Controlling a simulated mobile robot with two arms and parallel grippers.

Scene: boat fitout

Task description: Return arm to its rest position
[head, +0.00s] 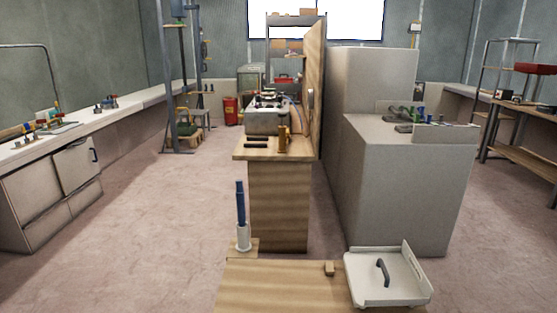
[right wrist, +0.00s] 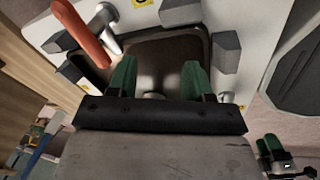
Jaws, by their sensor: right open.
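My right gripper (right wrist: 160,82) shows in the right wrist view, with its two green fingertips apart and nothing visible between them. Beyond the fingers is a white panel (right wrist: 245,45) with a dark recessed area (right wrist: 155,58) and several grey angular blocks. An orange-handled lever (right wrist: 82,32) is at the upper left of the fingers. I cannot tell whether the fingers touch the panel. Neither of my arms shows in the head view, and my left gripper is not identifiable in either view.
A wooden surface (head: 275,290) in front carries a white tray (head: 365,291) with a dark handle. A blue upright tool (head: 240,205) stands in a white holder. A wooden counter (head: 262,152) and grey block (head: 400,190) stand beyond. Floor is open at left. Small green objects (right wrist: 270,146) are unclear.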

